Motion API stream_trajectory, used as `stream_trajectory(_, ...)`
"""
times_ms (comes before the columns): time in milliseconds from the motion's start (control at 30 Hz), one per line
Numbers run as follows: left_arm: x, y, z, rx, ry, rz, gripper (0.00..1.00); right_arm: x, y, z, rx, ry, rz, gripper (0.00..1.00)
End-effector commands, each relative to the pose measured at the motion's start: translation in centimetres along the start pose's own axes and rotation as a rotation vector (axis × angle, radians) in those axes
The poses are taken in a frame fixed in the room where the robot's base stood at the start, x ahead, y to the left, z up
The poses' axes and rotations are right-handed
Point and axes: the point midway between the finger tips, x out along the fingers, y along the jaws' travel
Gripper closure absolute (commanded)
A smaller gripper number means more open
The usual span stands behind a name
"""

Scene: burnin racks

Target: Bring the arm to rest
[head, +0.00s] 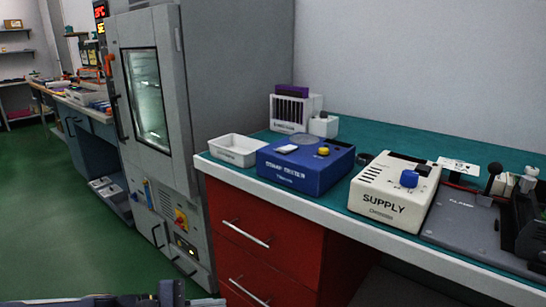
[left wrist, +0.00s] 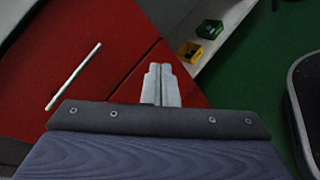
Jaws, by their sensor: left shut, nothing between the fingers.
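My left gripper (left wrist: 160,70) shows in the left wrist view with its two pale fingers together and nothing between them. Behind its fingertips is the red drawer cabinet (left wrist: 105,50) with a light bar handle (left wrist: 74,76). In the head view, only part of my left arm shows along the bottom edge, low in front of the same red cabinet (head: 262,215). My right gripper is in neither view.
The bench (head: 350,222) carries a white tray (head: 237,140), a blue box (head: 300,178) and a SUPPLY unit (head: 385,203). A tall grey chamber (head: 180,60) stands left of it. The green floor (head: 60,210) at left is clear.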

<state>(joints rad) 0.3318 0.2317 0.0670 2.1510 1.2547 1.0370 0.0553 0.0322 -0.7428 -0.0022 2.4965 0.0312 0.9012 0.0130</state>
Motion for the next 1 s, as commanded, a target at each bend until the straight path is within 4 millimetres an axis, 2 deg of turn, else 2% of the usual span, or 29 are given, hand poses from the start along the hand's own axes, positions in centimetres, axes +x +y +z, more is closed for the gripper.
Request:
stream_trajectory(33, -0.9, -1.4, 2.2, 0.131, 0.029, -0.076, 1.00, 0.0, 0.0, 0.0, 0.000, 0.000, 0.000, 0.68)
stream_trajectory(100, -2.2, -3.8, 4.2, 0.303, 0.077, -0.188, 1.00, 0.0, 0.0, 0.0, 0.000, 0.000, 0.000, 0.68)
stream_trajectory(200, -4.5, -7.0, 5.9, 0.541, 0.158, -0.335, 1.00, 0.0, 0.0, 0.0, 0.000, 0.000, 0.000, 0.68)
stream_trajectory(333, -7.3, -10.0, 6.5, 0.789, 0.265, -0.479, 1.00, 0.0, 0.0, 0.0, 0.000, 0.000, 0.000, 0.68)
stream_trajectory(500, -10.2, -12.1, 6.3, 1.017, 0.388, -0.605, 1.00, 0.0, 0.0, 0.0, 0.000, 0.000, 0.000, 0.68)
stream_trajectory(733, -13.5, -13.5, 5.6, 1.257, 0.547, -0.727, 1.00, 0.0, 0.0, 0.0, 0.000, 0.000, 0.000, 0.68)
stream_trajectory(767, -14.0, -13.3, 5.9, 1.276, 0.561, -0.738, 1.00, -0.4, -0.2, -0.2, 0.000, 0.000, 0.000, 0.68)
stream_trajectory(800, -14.3, -12.1, 7.2, 1.264, 0.551, -0.738, 1.00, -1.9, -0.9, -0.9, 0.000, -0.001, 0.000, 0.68)
stream_trajectory(1000, -15.3, -9.4, 10.4, 1.260, 0.549, -0.737, 1.00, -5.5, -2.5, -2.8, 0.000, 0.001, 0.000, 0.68)
